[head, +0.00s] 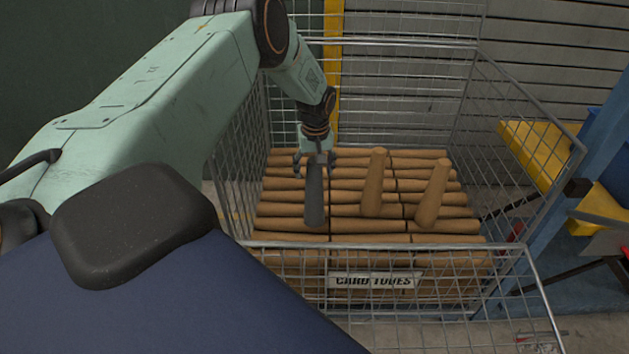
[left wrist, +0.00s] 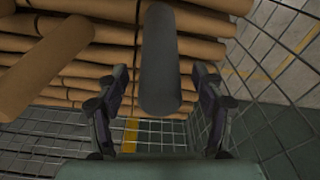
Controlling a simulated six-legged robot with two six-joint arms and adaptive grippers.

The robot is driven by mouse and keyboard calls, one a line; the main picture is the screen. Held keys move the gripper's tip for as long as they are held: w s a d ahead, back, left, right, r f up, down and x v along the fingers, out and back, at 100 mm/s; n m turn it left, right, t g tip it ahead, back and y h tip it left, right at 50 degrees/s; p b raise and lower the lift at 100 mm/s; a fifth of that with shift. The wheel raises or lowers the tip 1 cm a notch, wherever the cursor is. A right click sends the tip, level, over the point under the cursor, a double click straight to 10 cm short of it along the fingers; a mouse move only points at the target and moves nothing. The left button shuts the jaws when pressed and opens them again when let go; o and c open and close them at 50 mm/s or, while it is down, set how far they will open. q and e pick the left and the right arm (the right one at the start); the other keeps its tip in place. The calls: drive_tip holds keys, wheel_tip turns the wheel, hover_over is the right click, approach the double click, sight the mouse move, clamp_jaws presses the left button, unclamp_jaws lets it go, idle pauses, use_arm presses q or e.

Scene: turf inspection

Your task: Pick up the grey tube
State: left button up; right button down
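The grey tube (head: 314,198) lies across the top of the stacked brown card tubes in the wire cage, its wider-looking end toward me. My left gripper (head: 314,162) is over its far end, with fingers spread. In the left wrist view the grey tube (left wrist: 161,70) runs between the two open fingers of the left gripper (left wrist: 161,72), with a gap on each side. I cannot tell the exact height of the fingers over it. My right gripper is in neither view.
Two loose brown tubes (head: 373,183) and (head: 432,194) lie crosswise to the right of the grey one. The wire cage (head: 520,255) surrounds the stack, with a "CARD TUBES" label (head: 375,281) in front.

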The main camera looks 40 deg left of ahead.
use_arm(q)
drive_tip(key=shift+c, duration=0.7)
drive_tip(key=shift+a+f, duration=0.1)
drive_tip(key=shift+f, duration=0.05)
drive_tip(key=c, duration=0.9)
drive_tip(key=shift+w, duration=0.1)
clamp_jaws()
